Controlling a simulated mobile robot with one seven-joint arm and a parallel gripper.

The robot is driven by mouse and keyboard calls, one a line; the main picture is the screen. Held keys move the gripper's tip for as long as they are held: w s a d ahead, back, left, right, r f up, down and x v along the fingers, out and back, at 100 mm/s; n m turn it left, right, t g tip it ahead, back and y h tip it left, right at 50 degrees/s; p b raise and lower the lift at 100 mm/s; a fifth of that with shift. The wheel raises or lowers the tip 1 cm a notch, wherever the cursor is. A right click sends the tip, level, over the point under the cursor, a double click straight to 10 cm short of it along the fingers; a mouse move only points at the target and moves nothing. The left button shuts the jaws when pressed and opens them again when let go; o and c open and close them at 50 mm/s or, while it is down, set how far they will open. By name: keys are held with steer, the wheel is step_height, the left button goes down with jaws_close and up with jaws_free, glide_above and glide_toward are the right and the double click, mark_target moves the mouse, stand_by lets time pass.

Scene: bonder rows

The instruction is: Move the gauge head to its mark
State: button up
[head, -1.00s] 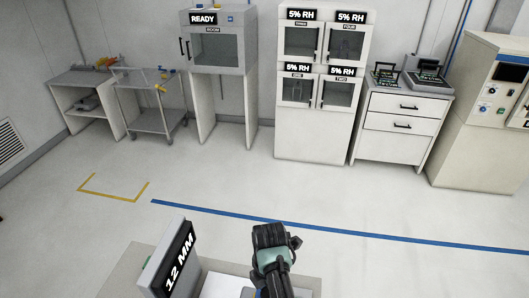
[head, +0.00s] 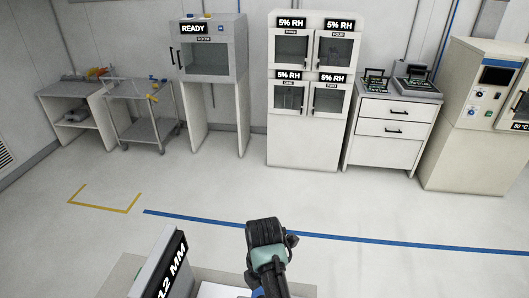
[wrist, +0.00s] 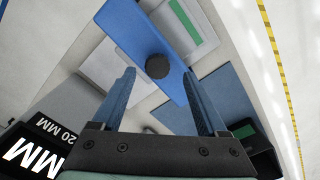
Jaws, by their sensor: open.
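In the wrist view my gripper (wrist: 158,78) is open, with its two blue fingers spread apart. A blue bar with a round black knob (wrist: 157,66) on it lies between and beyond the fingertips. I cannot tell for certain that this is the gauge head, or whether the fingers touch it. Pale grey plates and a blue pad (wrist: 226,92) lie on the surface beneath it. In the head view my arm's end (head: 266,245) is at the bottom centre, and its fingertips are hidden. No mark can be told for sure.
A grey block with a 12 MM sign (head: 172,272) stands left of my arm. The wrist view shows a 20 MM sign (wrist: 52,126). Beyond is open floor with a blue line (head: 330,236) and a yellow corner marking (head: 100,207). Cabinets (head: 310,95) line the back wall.

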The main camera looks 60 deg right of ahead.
step_height(320, 180, up, 9)
steer(key=p, duration=0.2)
steer(key=shift+r, duration=0.2)
stand_by(0.5)
